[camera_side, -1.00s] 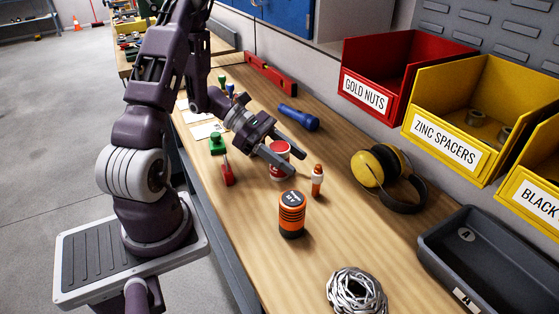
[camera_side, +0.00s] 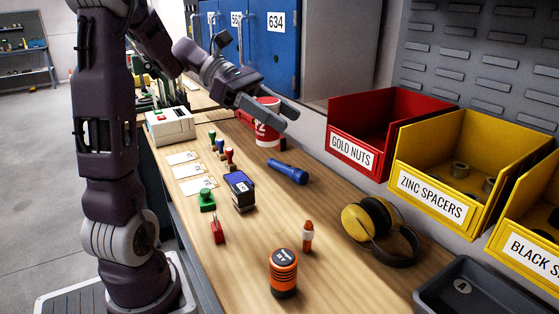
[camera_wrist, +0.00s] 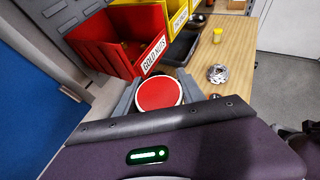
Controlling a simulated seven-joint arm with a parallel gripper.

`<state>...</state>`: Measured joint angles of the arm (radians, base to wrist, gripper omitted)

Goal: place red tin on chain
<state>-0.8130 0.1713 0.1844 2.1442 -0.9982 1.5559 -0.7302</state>
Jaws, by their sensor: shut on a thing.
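The red tin (camera_side: 268,133), with a white band and a number on its side, is held up by my gripper (camera_side: 272,106) above the bench. Its round red lid (camera_wrist: 158,93) faces the wrist camera, with a finger of my gripper (camera_wrist: 158,98) on each side. The jaws are shut on the tin, and the fingers hide part of its upper side in the side view. The chain (camera_wrist: 218,74) is a silvery heap on the bench in the wrist view, apart from the tin. It is out of frame in the side view.
An orange-and-black can (camera_side: 284,274), an orange-capped marker (camera_side: 308,237), a blue torch (camera_side: 288,171) and yellow earmuffs (camera_side: 375,222) stand or lie on the bench. Red (camera_side: 350,155) and yellow (camera_side: 431,208) bins line the wall side.

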